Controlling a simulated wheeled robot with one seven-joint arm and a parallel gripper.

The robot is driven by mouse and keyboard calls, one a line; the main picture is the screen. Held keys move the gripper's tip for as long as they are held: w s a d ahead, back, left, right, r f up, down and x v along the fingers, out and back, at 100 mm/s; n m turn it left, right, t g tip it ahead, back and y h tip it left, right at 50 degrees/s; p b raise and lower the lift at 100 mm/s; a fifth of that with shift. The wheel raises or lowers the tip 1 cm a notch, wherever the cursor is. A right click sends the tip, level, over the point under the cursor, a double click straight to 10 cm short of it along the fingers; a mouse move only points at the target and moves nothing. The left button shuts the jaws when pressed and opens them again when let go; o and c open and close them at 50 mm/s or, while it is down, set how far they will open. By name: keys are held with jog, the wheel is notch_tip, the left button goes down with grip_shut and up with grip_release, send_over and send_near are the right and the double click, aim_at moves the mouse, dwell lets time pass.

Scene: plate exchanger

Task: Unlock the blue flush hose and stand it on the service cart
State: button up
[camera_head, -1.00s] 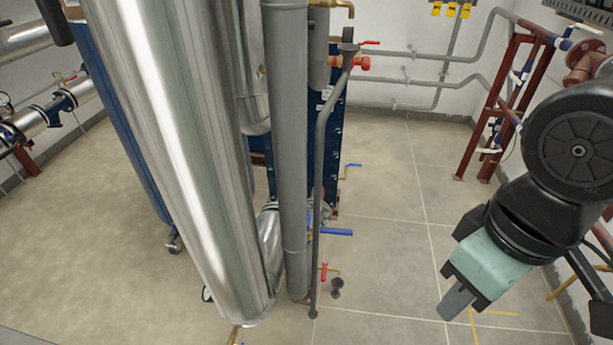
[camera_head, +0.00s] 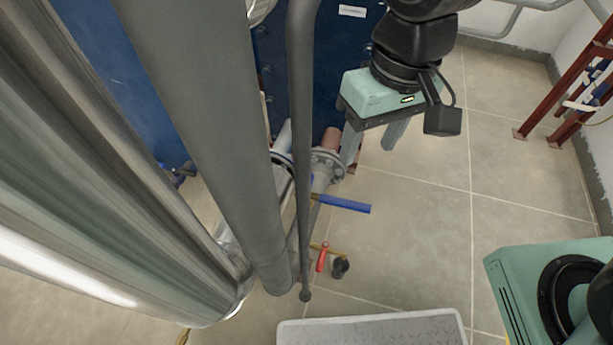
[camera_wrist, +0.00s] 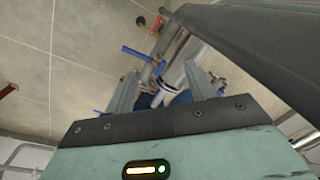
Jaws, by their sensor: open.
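My gripper (camera_head: 373,140) is open, its two grey fingers spread and nothing visible between them. It hangs in front of the dark blue plate exchanger (camera_head: 335,60), right of the grey pipes. In the wrist view, my gripper (camera_wrist: 160,72) faces the pipework low on the exchanger. A blue lever handle (camera_head: 342,203) sticks out to the right from a valve below the gripper; it also shows in the wrist view (camera_wrist: 138,53). I cannot make out a blue flush hose or surely identify the service cart.
A thin dark vertical pipe (camera_head: 301,150) stands left of the gripper. A red lever (camera_head: 322,257) and a small black funnel (camera_head: 341,267) sit low by the floor. A red rack (camera_head: 580,90) stands at right. Tiled floor (camera_head: 430,220) right of the lever is clear.

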jog(key=w+a+f+m+b, duration=0.2)
jog(key=w+f+m+b, duration=0.25)
jog(key=w+f, duration=0.55)
jog(key=w+a+f+m+b, duration=0.3)
jog(key=w+f+b, duration=0.3)
jog(key=f, duration=0.7)
jog(key=shift+m+h, duration=0.45)
jog(key=shift+h, duration=0.15)
jog(key=a+f+b, duration=0.1)
jog(key=f+b, duration=0.1)
jog(key=f, duration=0.2)
jog(key=w+a+f+b, duration=0.1)
jog(key=f+b, duration=0.1)
jog(key=f, duration=0.2)
jog(key=w+f+b, duration=0.1)
jog(key=f+b, duration=0.1)
jog(key=f, duration=0.2)
jog(key=shift+w+a, duration=0.2)
jog(key=shift+a, duration=0.2)
jog(key=shift+f+b, duration=0.5)
jog(key=shift+f, duration=1.4)
grip_shut()
